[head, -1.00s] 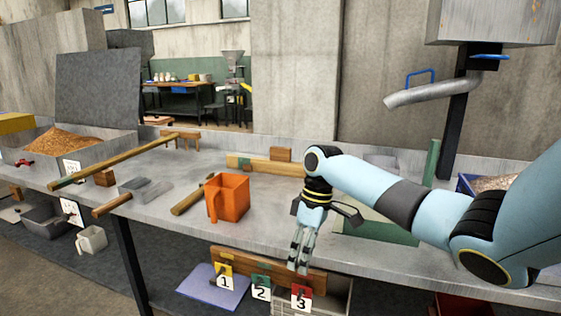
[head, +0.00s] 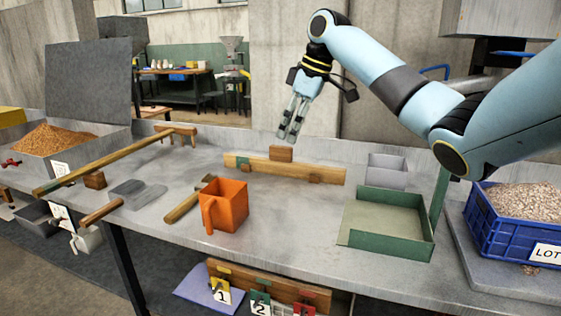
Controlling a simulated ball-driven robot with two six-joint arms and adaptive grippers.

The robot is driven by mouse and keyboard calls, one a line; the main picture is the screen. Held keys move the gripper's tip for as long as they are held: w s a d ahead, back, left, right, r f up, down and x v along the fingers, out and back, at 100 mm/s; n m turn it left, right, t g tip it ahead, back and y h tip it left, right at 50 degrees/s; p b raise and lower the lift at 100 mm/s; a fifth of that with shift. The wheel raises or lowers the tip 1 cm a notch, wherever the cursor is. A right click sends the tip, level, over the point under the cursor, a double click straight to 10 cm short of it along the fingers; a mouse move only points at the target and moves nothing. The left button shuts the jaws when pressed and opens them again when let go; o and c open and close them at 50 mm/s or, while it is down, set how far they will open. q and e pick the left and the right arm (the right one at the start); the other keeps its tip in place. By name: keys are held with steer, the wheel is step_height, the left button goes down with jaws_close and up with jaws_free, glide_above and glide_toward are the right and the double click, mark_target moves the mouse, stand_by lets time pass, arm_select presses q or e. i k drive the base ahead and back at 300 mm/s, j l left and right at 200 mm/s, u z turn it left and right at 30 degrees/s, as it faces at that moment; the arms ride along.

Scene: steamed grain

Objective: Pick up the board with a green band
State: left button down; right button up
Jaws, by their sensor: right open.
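A flat wooden board (head: 270,168) with a green band near its left end lies on the back middle of the grey table. A small wooden block (head: 281,153) shows at its upper edge; I cannot tell whether it is on or behind the board. My right gripper (head: 289,139) is open and empty, its fingers pointing down, raised above the board and apart from it as far as I can tell. My left gripper is out of view.
An orange mug (head: 226,203) stands in front of the board, with a wooden-handled tool (head: 185,204) beside it. A green tray (head: 385,218), a grey box (head: 387,171) and a blue grain crate (head: 515,225) are to the right. A long rake (head: 115,160) lies left.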

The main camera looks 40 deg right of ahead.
mark_target(279, 162)
steer(key=i+l, duration=0.45)
steer(key=l, duration=0.15)
steer(key=i+l, duration=0.45)
steer(key=l, duration=0.15)
